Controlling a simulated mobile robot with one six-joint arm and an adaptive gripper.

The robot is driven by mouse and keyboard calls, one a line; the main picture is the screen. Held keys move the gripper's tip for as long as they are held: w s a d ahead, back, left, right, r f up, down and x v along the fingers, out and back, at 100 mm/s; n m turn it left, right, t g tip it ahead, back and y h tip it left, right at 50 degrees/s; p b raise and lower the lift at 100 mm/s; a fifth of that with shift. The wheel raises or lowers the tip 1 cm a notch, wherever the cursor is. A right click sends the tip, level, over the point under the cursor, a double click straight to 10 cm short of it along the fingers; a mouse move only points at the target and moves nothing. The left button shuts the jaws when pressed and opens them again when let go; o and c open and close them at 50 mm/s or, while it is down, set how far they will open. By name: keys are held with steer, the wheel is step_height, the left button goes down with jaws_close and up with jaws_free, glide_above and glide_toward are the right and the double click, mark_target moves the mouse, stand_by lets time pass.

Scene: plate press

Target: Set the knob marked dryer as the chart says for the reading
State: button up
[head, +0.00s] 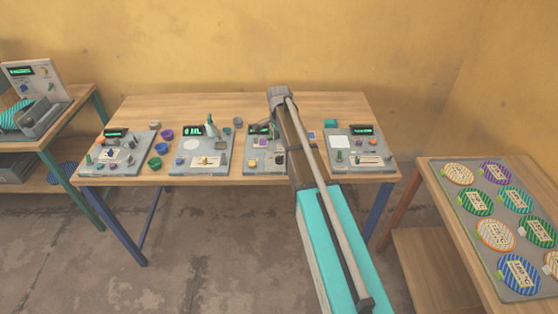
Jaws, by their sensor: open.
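No knob can be read as marked dryer, because the lettering is too small. Several grey control panels stand in a row on the long wooden table (330,101): a far left panel (128,165), a second panel (215,165), a third panel (252,166) partly behind my arm, and a right panel (375,163). They carry small knobs and green displays, whose readings I cannot make out. My arm reaches over the third panel, and I cannot make out my gripper.
Coloured cups, including a purple one (167,134) and a green one (155,163), stand between the left panels. A side table at right bears a grey tray (467,217) of striped discs with labels. At left is a machine with a display (21,71).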

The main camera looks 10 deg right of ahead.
mark_target(279, 156)
steer(key=shift+f+b, duration=4.1)
steer(key=shift+f, duration=0.3)
jaws_close()
